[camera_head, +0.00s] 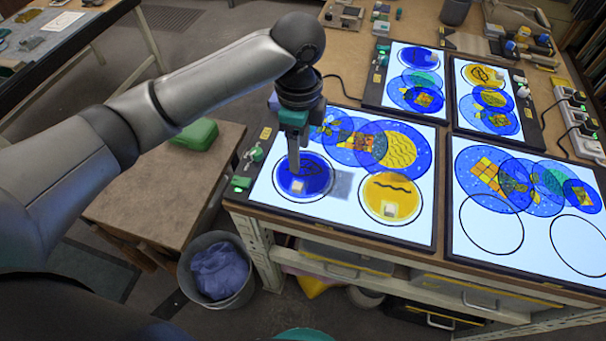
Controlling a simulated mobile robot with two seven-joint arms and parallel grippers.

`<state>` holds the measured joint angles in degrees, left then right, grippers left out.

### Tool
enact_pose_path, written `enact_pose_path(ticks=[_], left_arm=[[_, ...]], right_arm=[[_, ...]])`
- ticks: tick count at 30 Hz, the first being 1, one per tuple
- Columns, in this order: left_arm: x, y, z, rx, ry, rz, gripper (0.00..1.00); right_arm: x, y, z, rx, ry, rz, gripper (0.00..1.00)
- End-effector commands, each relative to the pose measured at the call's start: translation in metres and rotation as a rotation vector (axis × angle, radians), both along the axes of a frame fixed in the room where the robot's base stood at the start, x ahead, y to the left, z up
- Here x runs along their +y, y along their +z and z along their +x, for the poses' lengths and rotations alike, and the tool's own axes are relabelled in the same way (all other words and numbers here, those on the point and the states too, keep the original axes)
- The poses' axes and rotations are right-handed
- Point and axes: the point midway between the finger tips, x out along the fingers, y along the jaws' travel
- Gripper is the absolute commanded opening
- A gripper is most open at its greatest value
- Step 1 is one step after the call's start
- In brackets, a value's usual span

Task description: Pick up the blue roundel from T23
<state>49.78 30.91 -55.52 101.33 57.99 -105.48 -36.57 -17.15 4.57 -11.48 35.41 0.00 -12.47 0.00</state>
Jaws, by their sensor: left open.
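A blue roundel (319,175) with dark line work and a small pale block on it lies inside a black circle at the left of the front-left light panel (335,208). My left gripper (294,171) points down over this roundel, with its fingers open. It covers part of the roundel's far left side; whether the fingertips touch it I cannot tell. A yellow roundel (391,191) with a pale block lies in the circle to its right. No T23 label is readable. My right gripper is not in view.
Overlapping blue and yellow roundels (401,151) lie along the panel's far side. The front-right panel (535,243) has two empty circles. Two smaller panels stand behind. A wooden side table (160,190) with a green case (195,134) and a grey bin (243,294) stand left of the bench.

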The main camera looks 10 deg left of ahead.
Motion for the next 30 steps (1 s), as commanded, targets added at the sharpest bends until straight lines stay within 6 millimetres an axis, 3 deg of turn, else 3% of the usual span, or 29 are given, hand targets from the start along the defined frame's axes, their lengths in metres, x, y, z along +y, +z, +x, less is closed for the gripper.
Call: enact_pose_path(ticks=[3,7,15,24,30], left_arm=[[0.000,-0.030,-0.001,0.004,0.003,0.001,0.62],[0.000,-0.052,0.000,0.001,0.002,0.000,0.62],[0.001,-0.071,0.000,0.000,0.002,0.000,0.62],[0.006,-0.113,-0.001,0.000,0.001,0.000,0.62],[0.006,-0.118,-0.001,-0.004,0.000,-0.001,0.62]], right_arm=[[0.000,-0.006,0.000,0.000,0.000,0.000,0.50],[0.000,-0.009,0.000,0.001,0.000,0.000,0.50],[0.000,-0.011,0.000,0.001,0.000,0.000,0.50],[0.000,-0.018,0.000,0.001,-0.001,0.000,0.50],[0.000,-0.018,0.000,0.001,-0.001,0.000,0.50]])
